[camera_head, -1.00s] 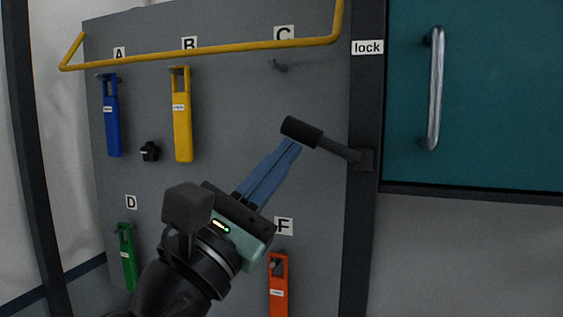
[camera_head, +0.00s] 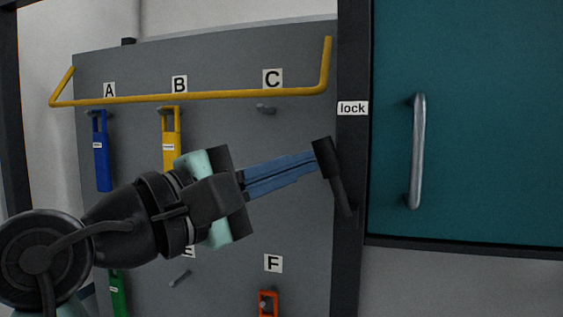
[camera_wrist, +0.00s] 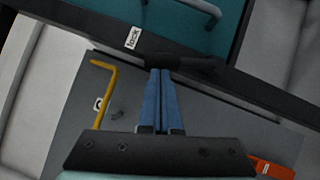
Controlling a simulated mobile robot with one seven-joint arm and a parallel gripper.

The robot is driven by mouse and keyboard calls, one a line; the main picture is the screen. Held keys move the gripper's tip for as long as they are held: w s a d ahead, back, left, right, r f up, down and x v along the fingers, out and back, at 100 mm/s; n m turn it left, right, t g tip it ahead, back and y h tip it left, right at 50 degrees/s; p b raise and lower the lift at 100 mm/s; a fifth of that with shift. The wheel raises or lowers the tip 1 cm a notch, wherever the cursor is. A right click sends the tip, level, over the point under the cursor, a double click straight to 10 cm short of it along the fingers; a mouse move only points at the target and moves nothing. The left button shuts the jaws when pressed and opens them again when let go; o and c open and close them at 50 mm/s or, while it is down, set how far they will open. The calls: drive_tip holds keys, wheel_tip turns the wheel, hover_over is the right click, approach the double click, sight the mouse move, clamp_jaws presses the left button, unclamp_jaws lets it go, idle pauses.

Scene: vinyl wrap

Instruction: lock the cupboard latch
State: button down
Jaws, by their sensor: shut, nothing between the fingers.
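The cupboard latch is a black lever (camera_head: 328,165) with a thick grip, mounted on the dark frame left of the teal cupboard door (camera_head: 480,110). In the head view it leans up and to the left from its pivot, close to upright. My gripper (camera_head: 316,160) has its blue fingers together with nothing between them. The fingertips are at the lever's thick grip, from its left side, and appear to touch it. The wrist view shows the shut fingers (camera_wrist: 160,72) ending at the dark lever (camera_wrist: 185,62). The "lock" label (camera_head: 353,108) is above the lever on the frame.
A grey board (camera_head: 225,130) with a yellow rail (camera_head: 190,97) carries hanging blue (camera_head: 102,160), yellow (camera_head: 171,135), green (camera_head: 118,295) and orange (camera_head: 268,303) tags. The cupboard door has a metal handle (camera_head: 418,150) to the right.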

drive_tip(key=shift+s+d+r+m+g+y+p, duration=0.2)
drive_tip(key=shift+d+r+m+g+y+p, duration=0.35)
drive_tip(key=shift+m, duration=0.45)
drive_tip(key=shift+s+d+r+p, duration=0.2)
drive_tip(key=shift+d+p, duration=0.1)
drive_tip(key=shift+d, duration=0.3)
drive_tip(key=shift+d, duration=0.1)
drive_tip(key=shift+w, duration=0.15)
